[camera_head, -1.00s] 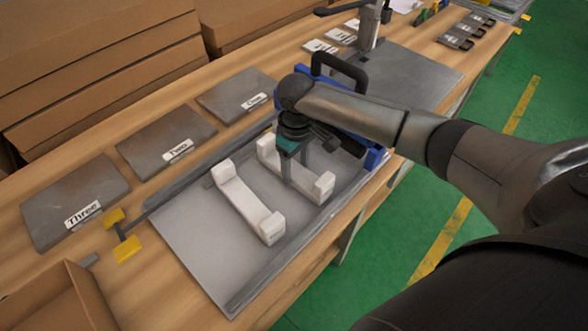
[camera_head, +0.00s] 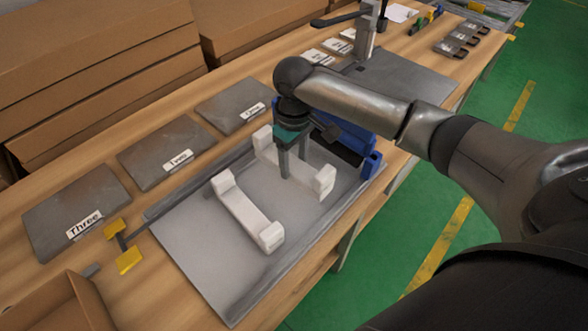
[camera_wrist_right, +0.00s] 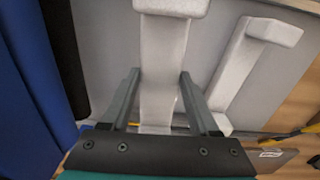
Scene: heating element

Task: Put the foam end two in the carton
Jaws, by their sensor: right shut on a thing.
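Two white foam ends lie side by side over a grey metal sheet (camera_head: 190,258). My right gripper (camera_head: 291,168) is shut on the farther foam end (camera_head: 325,183), its fingers on either side of the middle bar. The wrist view shows my fingers (camera_wrist_right: 160,75) astride this same foam end (camera_wrist_right: 165,45). It seems slightly above the sheet. The nearer foam end (camera_head: 243,208) lies free on the sheet and shows in the wrist view (camera_wrist_right: 245,62). No number is readable on either. An open cardboard carton (camera_head: 75,310) is partly in view at bottom left. My left gripper is out of view.
Grey plates labelled Three (camera_head: 75,205), Two (camera_head: 165,150) and One (camera_head: 230,103) lie along the back. A yellow-handled tool (camera_head: 122,245) lies near the carton. A blue device (camera_head: 368,165) stands close right of the held foam. Stacked cardboard (camera_head: 100,60) is behind.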

